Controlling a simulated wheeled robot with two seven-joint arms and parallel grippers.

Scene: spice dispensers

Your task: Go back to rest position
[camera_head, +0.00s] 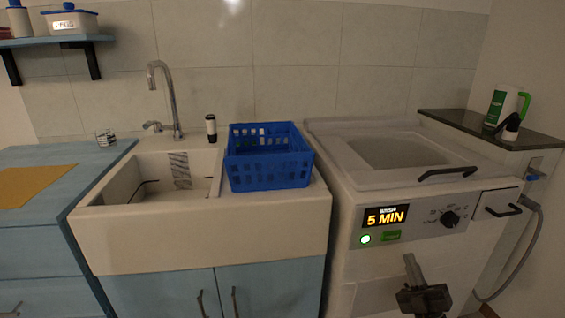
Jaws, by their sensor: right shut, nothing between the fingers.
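My right gripper (410,264) shows at the bottom of the head view, right of centre. It is dark, its fingers point up and are closed together, and nothing is held in it. It is in front of the lower front of the white washing machine (385,275), below the lit panel. I cannot tell if it touches the front. My left gripper is not in view.
The washing machine's display (388,216) reads "5 MIN" beside a dark knob (450,219). A blue basket (268,170) sits on the white sink's (200,235) right side. A blue counter (60,215) is at left, and a dark shelf (460,119) at right.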

